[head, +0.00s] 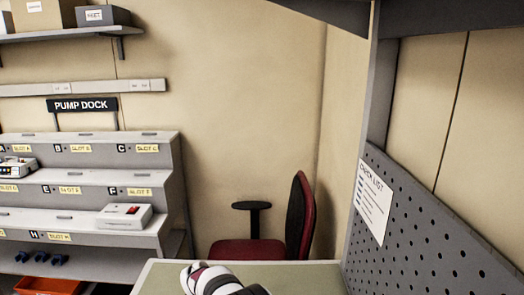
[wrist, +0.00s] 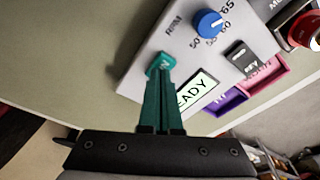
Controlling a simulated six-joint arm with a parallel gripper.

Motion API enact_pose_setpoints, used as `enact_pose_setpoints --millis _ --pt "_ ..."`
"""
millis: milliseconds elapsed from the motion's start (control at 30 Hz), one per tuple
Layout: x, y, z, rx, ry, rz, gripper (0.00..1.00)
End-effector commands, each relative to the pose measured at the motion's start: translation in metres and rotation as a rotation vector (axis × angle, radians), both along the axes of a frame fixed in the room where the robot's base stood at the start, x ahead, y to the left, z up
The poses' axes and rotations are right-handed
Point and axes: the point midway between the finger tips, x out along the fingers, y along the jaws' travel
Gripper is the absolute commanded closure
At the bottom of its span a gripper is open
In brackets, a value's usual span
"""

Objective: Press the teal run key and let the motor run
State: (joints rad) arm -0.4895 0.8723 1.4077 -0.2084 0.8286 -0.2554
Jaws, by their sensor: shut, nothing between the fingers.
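In the wrist view the teal run key (wrist: 161,61) is on a light grey pump panel (wrist: 150,85). My gripper (wrist: 164,78) is shut and empty, its teal fingers pointing at the key. The fingertips overlap the key's lower edge in the picture; I cannot tell whether they touch or press it. The key's lettering is partly hidden. A display (wrist: 198,92) beside the fingers shows "EADY", its start covered by them. No motor movement can be made out. In the head view neither the key nor my fingertips show.
A blue RPM knob (wrist: 208,22), a black switch (wrist: 241,56) and a red button (wrist: 307,30) are near the key. Pink (wrist: 263,72) and purple (wrist: 226,101) frames lie beside the panel. A pump dock rack (head: 90,180), a chair (head: 300,215) and a perforated board (head: 430,240) stand around.

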Motion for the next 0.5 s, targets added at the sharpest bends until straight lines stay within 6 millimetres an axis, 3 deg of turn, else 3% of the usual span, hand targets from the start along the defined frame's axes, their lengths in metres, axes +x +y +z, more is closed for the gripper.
enact_pose_setpoints --millis 367,500 --pt "0.0 0.0 -0.004 0.0 0.0 0.0 1.0" --pt "0.001 0.0 0.007 0.001 -0.003 0.001 1.0"
